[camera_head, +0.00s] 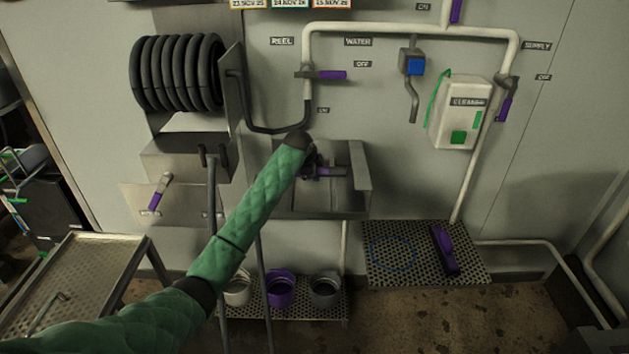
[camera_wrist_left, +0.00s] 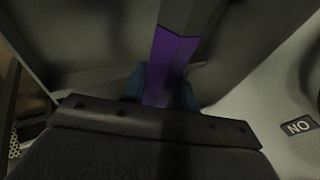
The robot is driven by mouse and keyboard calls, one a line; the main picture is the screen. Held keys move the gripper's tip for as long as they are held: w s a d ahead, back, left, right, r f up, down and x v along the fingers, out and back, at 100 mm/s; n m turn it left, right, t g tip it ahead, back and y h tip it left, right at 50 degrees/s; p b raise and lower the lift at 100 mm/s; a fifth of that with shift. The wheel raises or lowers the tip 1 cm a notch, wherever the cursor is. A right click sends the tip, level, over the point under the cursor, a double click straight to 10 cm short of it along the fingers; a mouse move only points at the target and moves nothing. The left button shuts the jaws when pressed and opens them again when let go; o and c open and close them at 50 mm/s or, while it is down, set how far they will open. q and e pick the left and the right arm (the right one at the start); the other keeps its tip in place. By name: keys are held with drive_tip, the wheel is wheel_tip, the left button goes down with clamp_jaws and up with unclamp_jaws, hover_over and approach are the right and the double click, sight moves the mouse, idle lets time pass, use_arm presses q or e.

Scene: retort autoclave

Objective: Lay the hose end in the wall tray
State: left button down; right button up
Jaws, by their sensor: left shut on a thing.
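The wall tray (camera_head: 358,200) is an open grey metal box on the wall, right of centre in the head view. My left gripper (camera_head: 312,168) is at the tray, partly hidden by its dark wrist. A hose end with a purple part (camera_head: 333,172) shows just right of the gripper, over the tray opening. In the left wrist view the purple part (camera_wrist_left: 168,62) sits between the blue fingertips of my left gripper (camera_wrist_left: 160,92), which is shut on it. Whether the hose end touches the tray floor cannot be told. My right gripper is out of view.
A purple-handled lever (camera_head: 326,75) and pipe are above the tray. A cleaner box (camera_head: 461,113) is to the right. Several pots, including a purple one (camera_head: 281,290), stand below.

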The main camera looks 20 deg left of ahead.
use_arm(q)
drive_tip(key=shift+f+p, duration=0.75)
drive_tip(key=shift+f, duration=1.6)
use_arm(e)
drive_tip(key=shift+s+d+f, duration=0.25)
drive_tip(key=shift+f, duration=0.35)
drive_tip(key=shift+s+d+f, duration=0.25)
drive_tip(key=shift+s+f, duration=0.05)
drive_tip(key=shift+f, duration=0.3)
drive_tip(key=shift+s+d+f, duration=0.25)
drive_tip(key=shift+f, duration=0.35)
use_arm(q)
drive_tip(key=shift+f, duration=0.1)
drive_tip(key=c, duration=1.1)
unclamp_jaws()
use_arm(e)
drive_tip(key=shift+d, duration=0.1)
use_arm(q)
drive_tip(key=shift+b+v, duration=1.75)
drive_tip(key=shift+v, duration=4.3)
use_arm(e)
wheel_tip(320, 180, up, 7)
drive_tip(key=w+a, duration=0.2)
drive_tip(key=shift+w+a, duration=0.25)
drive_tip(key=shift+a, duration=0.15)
use_arm(q)
drive_tip(key=shift+d, duration=0.1)
